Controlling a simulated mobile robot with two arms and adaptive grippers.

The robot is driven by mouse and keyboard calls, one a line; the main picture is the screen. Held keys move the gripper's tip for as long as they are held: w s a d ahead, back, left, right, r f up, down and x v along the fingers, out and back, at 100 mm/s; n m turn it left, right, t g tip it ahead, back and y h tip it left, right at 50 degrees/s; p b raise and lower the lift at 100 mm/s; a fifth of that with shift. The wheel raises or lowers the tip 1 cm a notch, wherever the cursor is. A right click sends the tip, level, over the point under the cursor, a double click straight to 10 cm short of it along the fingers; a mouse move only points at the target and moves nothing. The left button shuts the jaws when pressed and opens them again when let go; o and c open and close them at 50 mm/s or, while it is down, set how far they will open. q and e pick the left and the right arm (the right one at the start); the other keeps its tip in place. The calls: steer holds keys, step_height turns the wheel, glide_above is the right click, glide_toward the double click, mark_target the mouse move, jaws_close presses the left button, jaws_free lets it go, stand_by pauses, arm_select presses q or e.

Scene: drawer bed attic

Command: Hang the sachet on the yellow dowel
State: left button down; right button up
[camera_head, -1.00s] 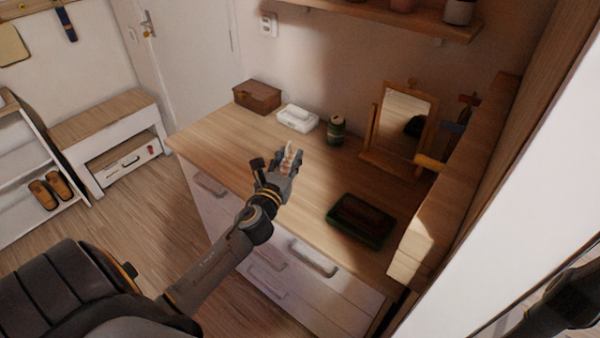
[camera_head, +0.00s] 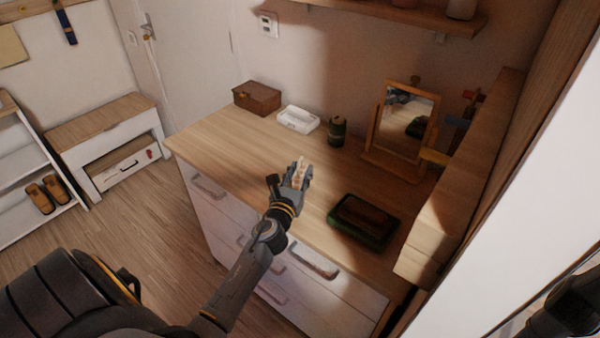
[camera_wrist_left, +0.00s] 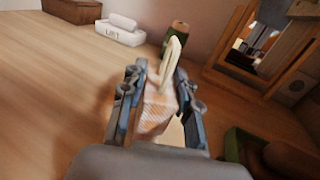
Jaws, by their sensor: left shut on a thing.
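My left gripper (camera_head: 297,174) is shut on the sachet (camera_head: 300,166), above the dresser top. In the left wrist view the sachet (camera_wrist_left: 156,108) is a small orange-and-white checked bag between the fingers (camera_wrist_left: 150,100), with a pale loop (camera_wrist_left: 173,52) standing up from it. The yellow dowel (camera_head: 434,157) sticks out to the left from the wooden rack at the right, in front of the mirror's side. The sachet is left of the dowel and well apart from it. My right gripper is not seen.
On the dresser (camera_head: 230,140) stand a brown box (camera_head: 257,98), a white box (camera_head: 298,119), a dark green jar (camera_head: 337,131), a tilting mirror (camera_head: 408,115) and a dark green tray (camera_head: 364,218). A blue dowel (camera_head: 456,122) and a red one (camera_head: 469,95) sit behind the yellow one.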

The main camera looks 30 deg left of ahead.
arm_select(q)
steer(key=c, duration=1)
jaws_free()
steer(key=shift+f, duration=0.1)
steer(key=shift+s+d+f, duration=0.1)
steer(key=shift+s, duration=0.25)
steer(key=b+v, duration=0.1)
steer(key=v, duration=0.7)
steer(key=b+v, duration=0.1)
steer(key=v, duration=0.4)
steer(key=shift+s+a+b, duration=0.15)
steer(key=shift+a+b, duration=0.2)
